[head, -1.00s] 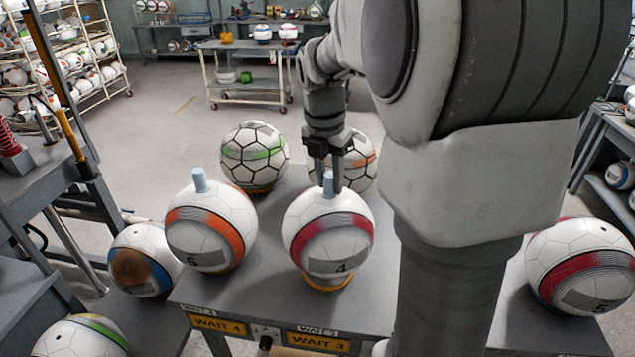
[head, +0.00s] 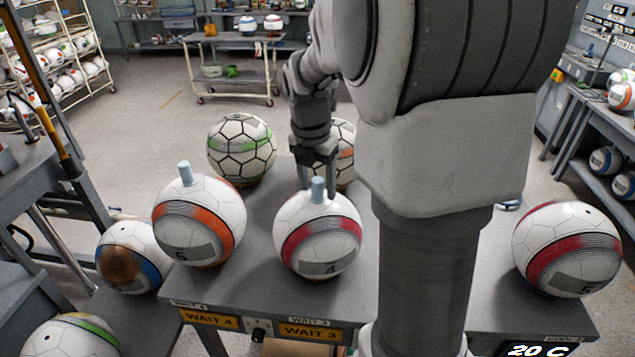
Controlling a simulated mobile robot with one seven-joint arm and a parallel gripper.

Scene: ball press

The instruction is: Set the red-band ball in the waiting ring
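The red-band ball (head: 318,233), white with a red band and a grey patch marked 4, sits on the grey table (head: 270,302) behind the WAIT 3 label (head: 310,331). A pale blue peg (head: 318,190) stands up from its top. My gripper (head: 318,186) points down over the ball, with one finger on each side of the peg. The fingers look open, with small gaps beside the peg. The waiting ring under the ball is hidden by it.
An orange-band ball (head: 199,222) with a peg stands close on the left, behind WAIT 4 (head: 210,318). A green-band ball (head: 241,148) and another ball (head: 343,150) stand behind. A second red-band ball (head: 567,248) is far right, past my arm.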

